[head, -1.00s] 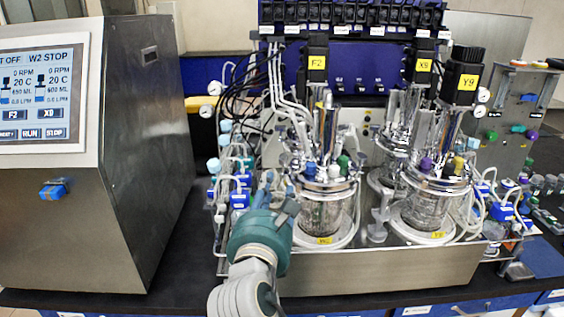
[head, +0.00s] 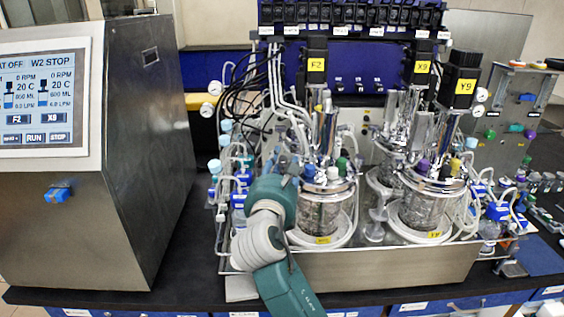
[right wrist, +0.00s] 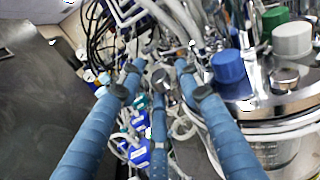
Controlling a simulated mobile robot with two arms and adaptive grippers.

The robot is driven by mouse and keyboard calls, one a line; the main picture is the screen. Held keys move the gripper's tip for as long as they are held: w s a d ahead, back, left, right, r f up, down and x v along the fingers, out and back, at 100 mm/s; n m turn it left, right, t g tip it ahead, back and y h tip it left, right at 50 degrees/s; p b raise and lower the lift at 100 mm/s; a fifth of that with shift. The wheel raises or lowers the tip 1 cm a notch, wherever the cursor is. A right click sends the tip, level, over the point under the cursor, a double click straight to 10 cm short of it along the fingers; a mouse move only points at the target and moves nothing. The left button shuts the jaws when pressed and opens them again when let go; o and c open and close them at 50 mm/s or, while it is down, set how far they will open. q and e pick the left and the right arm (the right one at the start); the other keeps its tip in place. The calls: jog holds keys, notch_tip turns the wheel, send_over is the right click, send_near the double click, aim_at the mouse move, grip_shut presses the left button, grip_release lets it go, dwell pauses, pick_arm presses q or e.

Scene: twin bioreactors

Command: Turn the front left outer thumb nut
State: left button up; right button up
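The front left glass vessel (head: 318,215) stands on a white round base, with a steel lid (head: 330,184) carrying blue, white and green caps. In the right wrist view the lid's steel rim (right wrist: 285,125) and blue cap (right wrist: 228,68) are at the right. I cannot single out the outer thumb nut; it is small or hidden near my fingers. My right gripper (head: 284,163) is at the left side of this lid. Its blue fingers (right wrist: 160,68) are spread, with nothing clearly between them. My left gripper is out of view.
A large steel cabinet with a screen (head: 40,95) stands at the left. Tubes and blue-and-white fittings (head: 238,190) crowd the space left of the vessel. A second front vessel (head: 422,208) stands to the right. The black bench (head: 130,298) is bare in front of the cabinet.

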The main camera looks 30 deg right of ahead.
grip_shut()
jog(key=shift+r, duration=0.1)
